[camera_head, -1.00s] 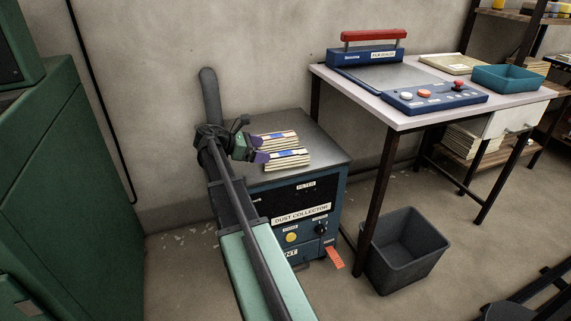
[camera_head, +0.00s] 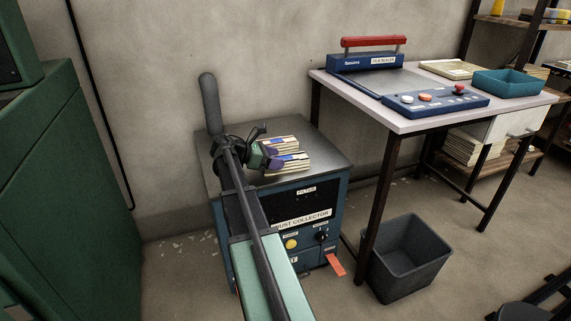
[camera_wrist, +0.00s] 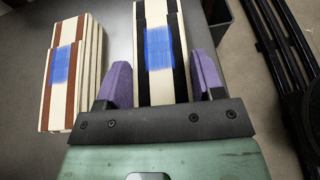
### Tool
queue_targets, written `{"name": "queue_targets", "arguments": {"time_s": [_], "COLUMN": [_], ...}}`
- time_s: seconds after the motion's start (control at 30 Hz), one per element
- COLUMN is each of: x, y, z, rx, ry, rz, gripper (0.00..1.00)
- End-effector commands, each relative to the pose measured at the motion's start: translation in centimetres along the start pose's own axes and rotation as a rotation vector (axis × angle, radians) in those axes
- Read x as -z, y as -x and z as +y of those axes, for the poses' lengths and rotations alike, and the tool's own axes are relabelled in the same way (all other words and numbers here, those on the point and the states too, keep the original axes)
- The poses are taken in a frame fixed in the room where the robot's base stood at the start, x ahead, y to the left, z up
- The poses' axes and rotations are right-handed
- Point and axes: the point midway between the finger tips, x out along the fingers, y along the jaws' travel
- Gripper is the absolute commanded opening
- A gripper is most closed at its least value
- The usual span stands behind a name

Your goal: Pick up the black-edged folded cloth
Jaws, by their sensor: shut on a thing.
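The black-edged folded cloth (camera_wrist: 161,82), cream with dark stripes and a blue patch, lies between my two purple fingers in the wrist view. My gripper (camera_wrist: 162,78) is shut on it, with one finger along each long side. In the head view, my gripper (camera_head: 272,157) is at the left end of the nearer cloth stack (camera_head: 291,163), above the cabinet top. The fingers hide part of that end. I cannot tell whether the held cloth is clear of the surface.
A brown-striped cloth stack (camera_wrist: 68,70) lies close on the left in the wrist view. The dust collector cabinet (camera_head: 318,134) has a grey top. A table (camera_head: 400,122) with a sealer (camera_head: 425,102) stands to the right, above a bin (camera_head: 406,262). A green machine (camera_head: 65,180) stands left.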

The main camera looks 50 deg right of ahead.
Motion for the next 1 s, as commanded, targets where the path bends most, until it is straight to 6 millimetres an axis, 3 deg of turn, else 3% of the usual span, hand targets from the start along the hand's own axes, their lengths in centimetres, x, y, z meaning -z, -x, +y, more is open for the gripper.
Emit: {"name": "queue_targets", "arguments": {"time_s": [0.33, 0.53, 0.67, 1.0], "x": [-0.3, -2.2, -4.9, -15.9], "y": [0.1, 0.9, 2.0, 6.6], "z": [0.0, 0.0, 0.0, 0.0], "rx": [0.000, 0.000, 0.000, 0.000], "ry": [0.000, 0.000, 0.000, 0.000], "rz": [0.000, 0.000, 0.000, 0.000], "gripper": [0.32, 0.32, 0.32, 0.32]}}
